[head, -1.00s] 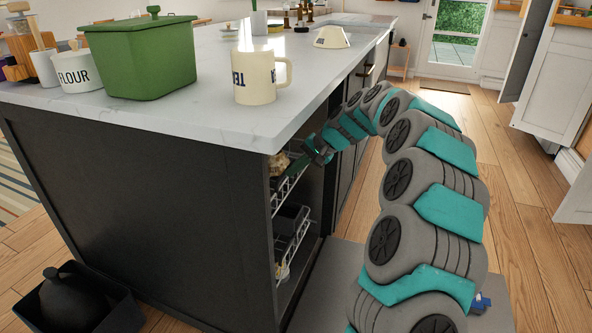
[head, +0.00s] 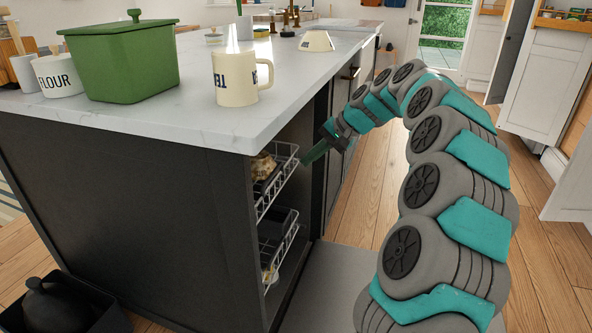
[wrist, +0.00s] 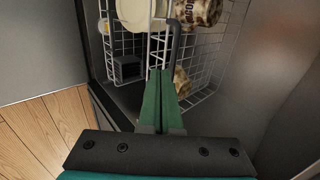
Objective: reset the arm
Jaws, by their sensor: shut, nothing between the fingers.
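My gripper (head: 314,152) is at the end of my grey and teal arm, just outside the open front of the dark kitchen island, beside the upper wire rack. In the wrist view my gripper (wrist: 163,80) shows its two green fingers shut together with nothing between them. The fingertips point toward the white wire racks (wrist: 205,75) and a dark curved bar. I cannot tell whether they touch the bar.
The upper wire rack (head: 284,178) holds a brownish item (head: 263,166); the lower rack (head: 279,248) holds a dark box. A cream mug (head: 236,82), green pot (head: 122,62) and flour jar (head: 58,76) stand on the white countertop (head: 190,115).

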